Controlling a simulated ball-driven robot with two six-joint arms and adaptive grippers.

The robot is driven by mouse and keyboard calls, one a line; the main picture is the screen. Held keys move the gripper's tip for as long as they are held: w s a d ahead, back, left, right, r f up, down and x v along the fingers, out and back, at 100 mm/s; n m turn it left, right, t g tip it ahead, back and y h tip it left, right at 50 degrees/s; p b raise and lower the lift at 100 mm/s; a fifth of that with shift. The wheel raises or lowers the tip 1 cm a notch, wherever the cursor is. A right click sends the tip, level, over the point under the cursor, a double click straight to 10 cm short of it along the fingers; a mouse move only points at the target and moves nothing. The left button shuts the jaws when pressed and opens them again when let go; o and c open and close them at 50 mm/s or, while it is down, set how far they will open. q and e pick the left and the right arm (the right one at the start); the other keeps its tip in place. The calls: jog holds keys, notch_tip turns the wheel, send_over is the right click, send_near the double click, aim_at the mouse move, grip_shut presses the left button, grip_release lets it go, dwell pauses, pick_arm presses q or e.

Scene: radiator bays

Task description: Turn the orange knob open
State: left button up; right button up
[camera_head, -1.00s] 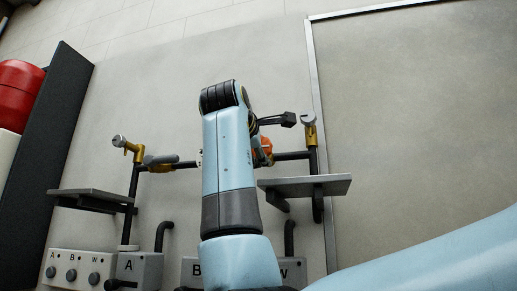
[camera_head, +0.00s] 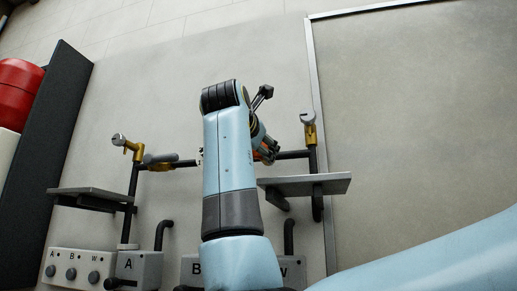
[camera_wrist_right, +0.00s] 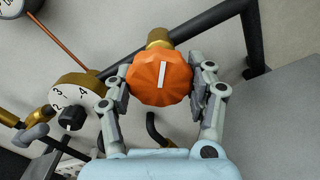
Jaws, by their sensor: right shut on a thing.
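The orange knob (camera_wrist_right: 160,82) is faceted and carries a white bar that stands nearly upright in the right wrist view. It sits on a brass fitting (camera_wrist_right: 158,39). My right gripper (camera_wrist_right: 163,80) is shut on the knob, one finger on each side. In the head view my right forearm hides most of this spot; only a bit of my right gripper (camera_head: 264,145) and some orange show beside it, by the dark pipe. My left gripper is not in view.
A white numbered dial with a black knob (camera_wrist_right: 73,105) is close to the left finger. Grey shelves (camera_head: 318,185) (camera_head: 92,197) flank the pipework. Brass valves (camera_head: 310,130) (camera_head: 133,146) stand on both sides. Labelled boxes (camera_head: 78,266) are below.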

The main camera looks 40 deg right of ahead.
jog(key=n, duration=0.5)
jog(key=shift+f+n, duration=0.3)
jog(key=shift+f, duration=0.05)
dwell(0.3)
jog(key=o, duration=1.2)
jog(key=shift+r, duration=0.15)
jog(key=shift+s+r, duration=0.1)
